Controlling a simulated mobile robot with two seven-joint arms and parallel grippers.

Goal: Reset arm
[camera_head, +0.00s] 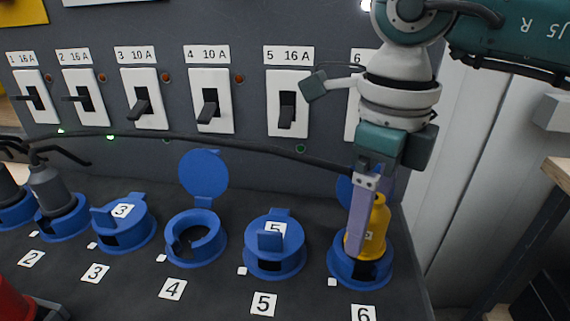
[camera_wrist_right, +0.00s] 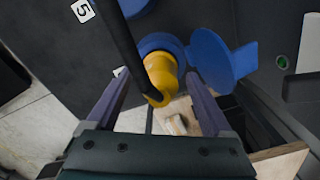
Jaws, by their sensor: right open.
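My right gripper (camera_head: 368,232) reaches down from the upper right in the head view, with its lavender fingers pointing down at socket 6. It is open. Its fingers stand on either side of a yellow plug (camera_head: 379,226), which sits upright in the blue socket (camera_head: 342,270) numbered 6. In the right wrist view the yellow plug (camera_wrist_right: 160,70) shows between the two spread fingers, with a black cable (camera_wrist_right: 118,40) running to it. I cannot tell whether a finger touches the plug. The far finger is partly hidden in the head view. My left gripper is not in view.
Blue sockets 3 (camera_head: 140,238), 4 (camera_head: 219,252) and 5 (camera_head: 293,262) hold no plug; socket 4's lid is raised. A grey plug (camera_head: 48,188) sits in socket 2. Switches line the panel behind, and the black cable crosses before it. A wooden table (camera_head: 558,175) stands right.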

